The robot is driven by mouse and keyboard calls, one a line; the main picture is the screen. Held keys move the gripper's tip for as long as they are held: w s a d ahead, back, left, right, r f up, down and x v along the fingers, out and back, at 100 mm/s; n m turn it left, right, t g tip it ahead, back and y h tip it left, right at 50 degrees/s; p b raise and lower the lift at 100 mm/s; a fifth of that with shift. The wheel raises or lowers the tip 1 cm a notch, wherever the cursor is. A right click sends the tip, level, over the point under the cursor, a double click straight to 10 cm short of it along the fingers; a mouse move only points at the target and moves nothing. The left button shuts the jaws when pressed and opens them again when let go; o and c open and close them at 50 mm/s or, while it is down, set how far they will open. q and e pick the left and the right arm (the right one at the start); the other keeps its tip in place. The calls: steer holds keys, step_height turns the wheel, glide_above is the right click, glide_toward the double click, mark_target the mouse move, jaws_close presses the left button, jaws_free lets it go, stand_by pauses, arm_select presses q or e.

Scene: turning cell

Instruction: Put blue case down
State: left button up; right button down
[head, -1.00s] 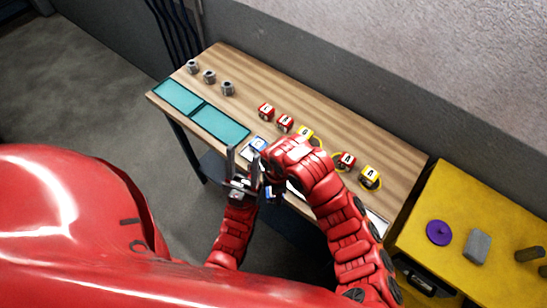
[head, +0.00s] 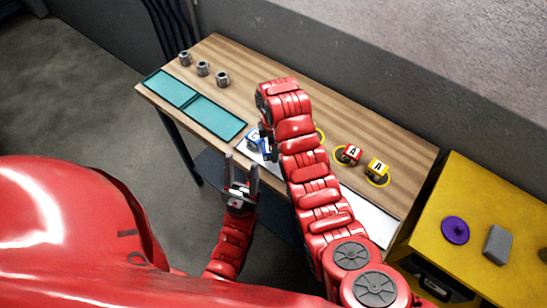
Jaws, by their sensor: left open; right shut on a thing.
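The blue case (head: 254,138), with a white marked face, is at the left end of the white sheet (head: 368,217) on the wooden table. My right gripper (head: 266,143) is shut on it, and my wrist partly hides the grip. I cannot tell whether the case touches the sheet or is just above it. My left gripper (head: 241,176) is open and empty, fingers up, in front of the table's near edge.
Two teal trays (head: 215,118) and several grey metal parts (head: 203,69) are at left. A yellow bench (head: 478,210) holds a purple disc (head: 455,230) and a grey block (head: 498,243).

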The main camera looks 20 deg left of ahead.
steer(key=shift+w+a, duration=0.3)
steer(key=shift+w, duration=0.65)
steer(key=shift+f, duration=0.2)
steer(key=shift+f+p, duration=0.4)
steer(key=shift+p, duration=0.25)
step_height(320, 180, down, 2)
steer(key=shift+p, duration=0.4)
steer(key=shift+f, duration=0.15)
steer(key=shift+f, duration=0.15)
steer(key=shift+c, duration=1.2)
jaws_free()
